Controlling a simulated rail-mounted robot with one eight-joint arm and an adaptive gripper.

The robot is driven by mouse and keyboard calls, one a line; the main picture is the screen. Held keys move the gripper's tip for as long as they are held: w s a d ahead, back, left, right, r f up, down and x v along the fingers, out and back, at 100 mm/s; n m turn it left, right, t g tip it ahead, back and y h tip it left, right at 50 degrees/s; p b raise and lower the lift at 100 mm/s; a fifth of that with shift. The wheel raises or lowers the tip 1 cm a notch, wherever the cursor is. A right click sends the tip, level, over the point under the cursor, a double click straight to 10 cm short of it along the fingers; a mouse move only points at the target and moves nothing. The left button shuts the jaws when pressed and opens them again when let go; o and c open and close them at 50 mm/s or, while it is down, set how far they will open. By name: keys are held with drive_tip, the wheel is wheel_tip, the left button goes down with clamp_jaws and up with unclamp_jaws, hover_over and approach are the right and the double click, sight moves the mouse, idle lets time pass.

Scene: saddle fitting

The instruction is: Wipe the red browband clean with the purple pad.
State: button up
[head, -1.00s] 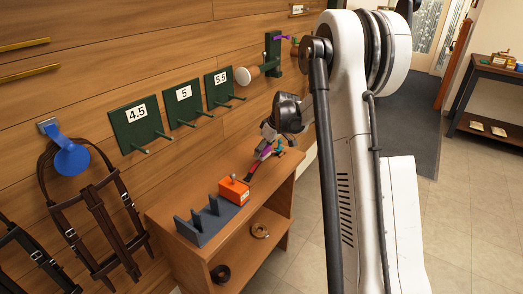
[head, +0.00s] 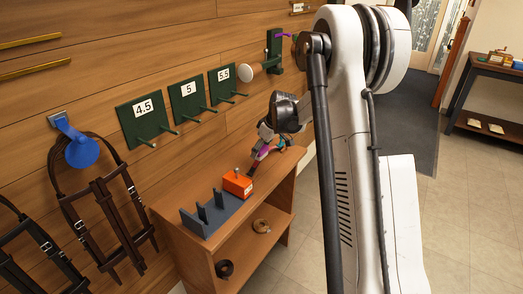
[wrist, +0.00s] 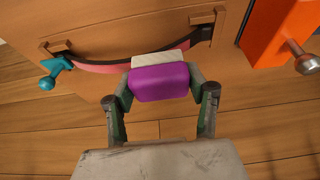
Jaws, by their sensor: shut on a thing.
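The browband (wrist: 102,67) is a thin curved strap on the wooden shelf top in the wrist view. It shows pinkish red at left and dark toward its right end. The purple pad (wrist: 160,84), with a pale layer along its far side, is between the two fingers of my gripper (wrist: 160,90), which is shut on it. The pad's pale edge overlaps the middle of the band in the picture and hides part of it; I cannot tell whether they touch. In the head view my gripper (head: 259,158) is low over the shelf's far end.
A teal clamp (wrist: 56,72) sits at the band's left end. An orange box (head: 237,184) with a metal knob is close by on the right in the wrist view. A grey slotted rack (head: 211,212) stands nearer on the shelf. Bridles hang on the wall at left.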

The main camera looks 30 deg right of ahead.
drive_tip(key=shift+s+a+r, duration=0.15)
drive_tip(key=shift+a+r, duration=0.05)
drive_tip(key=shift+a, duration=0.1)
drive_tip(key=shift+d+r+p, duration=0.1)
drive_tip(key=shift+r+p, duration=1.6)
drive_tip(key=shift+r, duration=2.2)
